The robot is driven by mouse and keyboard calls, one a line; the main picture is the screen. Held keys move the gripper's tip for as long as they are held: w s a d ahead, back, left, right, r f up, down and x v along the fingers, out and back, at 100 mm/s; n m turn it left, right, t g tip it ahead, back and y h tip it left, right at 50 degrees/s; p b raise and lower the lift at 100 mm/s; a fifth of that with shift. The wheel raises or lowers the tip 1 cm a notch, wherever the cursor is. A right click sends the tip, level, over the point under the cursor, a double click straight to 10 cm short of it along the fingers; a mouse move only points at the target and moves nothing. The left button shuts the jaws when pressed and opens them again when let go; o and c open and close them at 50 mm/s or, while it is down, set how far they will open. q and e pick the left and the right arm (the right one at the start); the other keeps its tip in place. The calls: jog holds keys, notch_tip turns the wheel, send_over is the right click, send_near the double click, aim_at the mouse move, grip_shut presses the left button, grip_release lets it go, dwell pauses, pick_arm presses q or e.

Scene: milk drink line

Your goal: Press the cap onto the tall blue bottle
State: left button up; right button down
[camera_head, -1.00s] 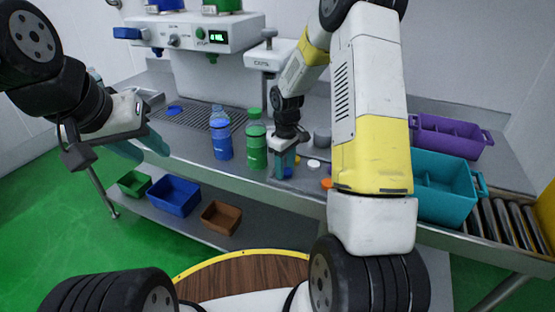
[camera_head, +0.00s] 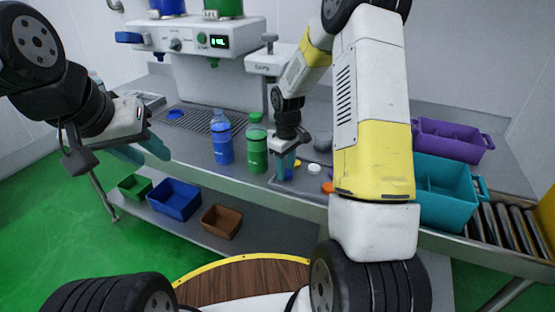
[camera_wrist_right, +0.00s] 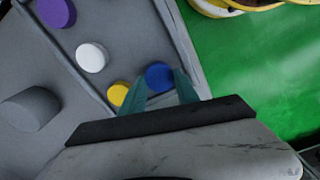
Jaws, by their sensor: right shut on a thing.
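The tall blue bottle (camera_head: 222,140) stands upright on the steel counter, with a clear neck at its top. My right gripper (camera_head: 286,170) points down at the counter, to the right of the bottles. In the right wrist view, a blue cap (camera_wrist_right: 158,74) is between the tips of its teal fingers (camera_wrist_right: 162,86), and the gripper is shut on it. The cap is low, at or close to the counter surface. My left gripper (camera_head: 140,154) is at the left, off the counter's front edge, with its fingers apart and empty.
A green bottle (camera_head: 256,149) stands between the blue bottle and my right gripper. White (camera_wrist_right: 92,57), yellow (camera_wrist_right: 117,94) and purple (camera_wrist_right: 56,12) caps and a grey cylinder (camera_wrist_right: 30,108) lie near it. A teal crate (camera_head: 440,200) and a purple crate (camera_head: 450,140) stand at the right.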

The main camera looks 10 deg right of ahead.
notch_tip(320, 180, up, 2)
jog(key=shift+r, duration=0.15)
jog(key=s+a, duration=0.3)
jog(key=s, duration=0.4)
jog(key=s+a+r, duration=0.1)
jog(key=s+a, duration=0.2)
jog(key=s, duration=0.4)
jog(key=shift+s+a+r, duration=0.15)
jog(key=shift+s+r, duration=0.15)
jog(key=shift+s, duration=0.1)
